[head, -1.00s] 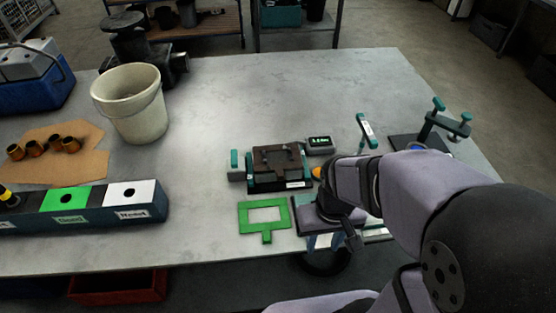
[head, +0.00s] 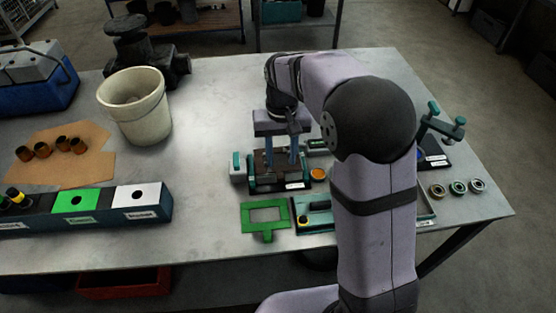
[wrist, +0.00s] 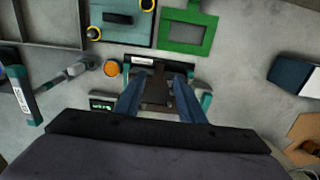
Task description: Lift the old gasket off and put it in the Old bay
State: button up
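A dark brown plate (head: 268,172) sits on a small fixture (head: 252,187) with teal clamps. It also shows in the wrist view (wrist: 157,92). I cannot tell whether a separate gasket lies on it. My gripper (head: 281,160) points down over the fixture; in the wrist view its two blue fingers (wrist: 160,84) stand apart on either side of the brown plate. It is open, with nothing clearly held. A green rectangular frame with a tab (head: 265,235) lies flat in front of the fixture. No bay label reads clearly as Old.
A bay block (head: 100,222) with green and white tops stands at left. A white bucket (head: 140,115) and brown cylinders on cardboard (head: 95,168) are behind it. A grey compartment tray (wrist: 50,46) lies beside a teal plate (wrist: 123,38). Several rings (head: 458,187) sit at right.

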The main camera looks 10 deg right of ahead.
aim_at(281, 175)
jog(key=shift+w+f+p, duration=0.15)
jog(key=shift+f+p, duration=0.7)
jog(key=shift+f, duration=0.95)
jog(key=shift+w+f+p, duration=0.1)
jog(key=shift+f+p, duration=0.75)
jog(key=shift+f, duration=0.95)
grip_shut()
